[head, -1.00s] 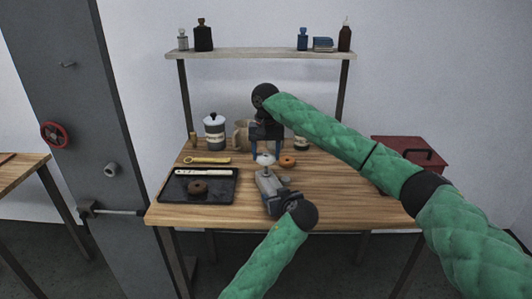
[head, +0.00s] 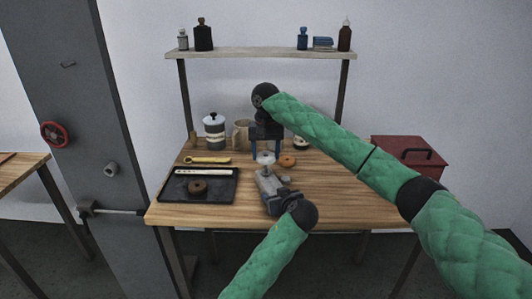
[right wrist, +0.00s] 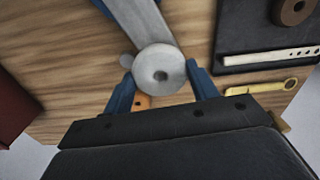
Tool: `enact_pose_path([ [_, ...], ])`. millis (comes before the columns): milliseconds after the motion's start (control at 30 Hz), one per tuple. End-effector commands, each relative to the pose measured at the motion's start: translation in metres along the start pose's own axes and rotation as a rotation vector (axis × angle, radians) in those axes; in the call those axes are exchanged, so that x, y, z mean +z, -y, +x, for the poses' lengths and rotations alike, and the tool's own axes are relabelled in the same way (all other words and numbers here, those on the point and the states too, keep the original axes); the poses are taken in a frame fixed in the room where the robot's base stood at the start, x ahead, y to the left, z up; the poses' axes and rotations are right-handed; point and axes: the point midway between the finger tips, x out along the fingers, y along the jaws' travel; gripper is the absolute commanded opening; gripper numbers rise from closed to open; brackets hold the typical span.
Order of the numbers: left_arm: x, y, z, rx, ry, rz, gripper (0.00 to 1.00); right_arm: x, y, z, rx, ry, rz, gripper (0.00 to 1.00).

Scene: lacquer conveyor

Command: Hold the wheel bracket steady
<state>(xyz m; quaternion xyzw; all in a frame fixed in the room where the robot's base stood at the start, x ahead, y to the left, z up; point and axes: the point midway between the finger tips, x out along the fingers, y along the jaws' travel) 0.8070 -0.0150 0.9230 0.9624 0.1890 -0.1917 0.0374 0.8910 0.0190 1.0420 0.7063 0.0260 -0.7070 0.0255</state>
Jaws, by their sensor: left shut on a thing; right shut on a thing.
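The wheel bracket (head: 268,184) is a grey metal piece standing over the front middle of the table. My left gripper (head: 277,204) is shut on it from the near right; its fingertips are hard to make out. The pale grey round wheel (head: 265,160) is at the bracket's far upper end. My right gripper (head: 266,155) points down from above with its blue fingers shut on the wheel. In the right wrist view the wheel (right wrist: 160,74) sits between the blue fingertips, and the bracket (right wrist: 145,20) runs up and left from it.
A dark tray (head: 222,196) with a brown ring (head: 197,187) lies to the left. A yellow wrench (head: 208,160) lies behind it. An orange ring (head: 287,161) lies right of the wheel. A lidded jar (head: 214,133) and a red box (head: 408,153) stand farther back. The table's right front is clear.

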Motion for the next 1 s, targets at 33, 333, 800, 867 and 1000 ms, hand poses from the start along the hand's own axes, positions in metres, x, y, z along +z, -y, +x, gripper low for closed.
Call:
enact_pose_path([
  [33, 0.001, 0.000, 0.000, -0.001, 0.001, 0.001, 0.01, 0.000, 0.000, 0.000, 0.000, -0.001, 0.000, 0.35],
  [333, 0.001, 0.000, 0.000, -0.001, 0.001, 0.001, 0.01, 0.000, 0.000, 0.002, 0.001, 0.000, 0.000, 0.35],
  [800, 0.001, 0.000, 0.000, -0.001, 0.001, 0.001, 0.01, 0.000, 0.000, 0.011, 0.001, 0.001, 0.000, 0.35],
  [867, 0.001, 0.000, 0.000, -0.001, 0.001, 0.001, 0.01, 0.000, 0.000, 0.013, 0.001, 0.001, 0.000, 0.35],
  [1000, 0.001, 0.000, 0.000, -0.001, 0.001, 0.001, 0.01, 0.000, 0.000, 0.015, 0.000, 0.001, 0.000, 0.35],
])
